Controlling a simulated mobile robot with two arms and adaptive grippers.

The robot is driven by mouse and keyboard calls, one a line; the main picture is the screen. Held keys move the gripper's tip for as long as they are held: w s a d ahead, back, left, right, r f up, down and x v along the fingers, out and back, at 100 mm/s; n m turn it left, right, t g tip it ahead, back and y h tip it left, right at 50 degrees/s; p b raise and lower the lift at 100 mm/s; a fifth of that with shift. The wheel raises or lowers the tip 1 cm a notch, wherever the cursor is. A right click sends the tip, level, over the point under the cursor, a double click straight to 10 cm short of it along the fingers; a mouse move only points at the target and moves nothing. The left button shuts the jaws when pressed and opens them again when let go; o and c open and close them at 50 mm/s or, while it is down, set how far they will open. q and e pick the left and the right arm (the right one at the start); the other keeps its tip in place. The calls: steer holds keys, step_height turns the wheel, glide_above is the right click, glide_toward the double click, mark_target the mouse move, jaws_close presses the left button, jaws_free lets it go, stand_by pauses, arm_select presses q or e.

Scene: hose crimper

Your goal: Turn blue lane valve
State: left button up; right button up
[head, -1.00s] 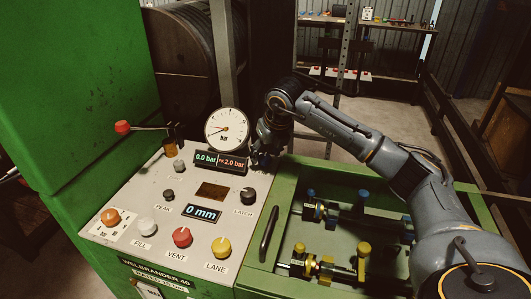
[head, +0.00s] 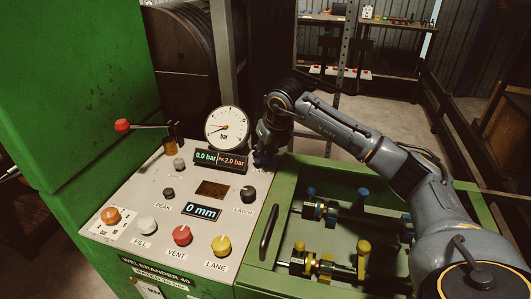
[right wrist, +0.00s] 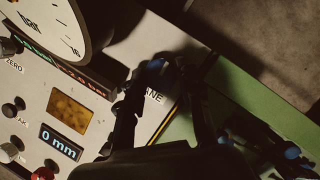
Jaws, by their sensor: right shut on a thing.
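The blue lane valve shows as a small blue knob (right wrist: 155,65) in the right wrist view, beside a panel label of which "ANE" can be read. My right gripper (right wrist: 158,78) has its fingers around this knob and is shut on it. In the head view the right gripper (head: 262,156) reaches down to the back right corner of the control panel, and its fingers hide the knob there. The valve's exact angle cannot be told. My left gripper is not in view.
A round pressure gauge (head: 227,127) and a bar display (head: 219,160) stand close left of the right gripper. A yellow LANE knob (head: 221,246) and a red VENT knob (head: 182,235) sit at the panel's front. A green-framed tray (head: 285,190) with fittings lies right.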

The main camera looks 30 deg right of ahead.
steer(key=n+y, duration=0.1)
steer(key=n, duration=0.3)
steer(key=shift+d+r+y, duration=0.1)
steer(key=shift+d+y, duration=0.05)
steer(key=shift+y, duration=0.25)
steer(key=n+g+y, duration=0.1)
steer(key=n, duration=0.3)
steer(key=shift+w+n, duration=0.15)
steer(key=shift+n, duration=0.25)
steer(key=n, duration=0.2)
steer(key=n+g+y+p, duration=0.1)
steer(key=n, duration=0.1)
steer(key=shift+w+d+y, duration=0.1)
steer(key=shift+w+y, duration=0.05)
steer(key=shift+y, duration=0.15)
steer(key=shift+n+g, duration=1)
steer(key=shift+n, duration=1.2)
steer(key=o, duration=1.1)
steer(key=shift+o, duration=0.2)
steer(key=v, duration=1.2)
steer(key=shift+d, duration=0.2)
steer(key=shift+w, duration=0.1)
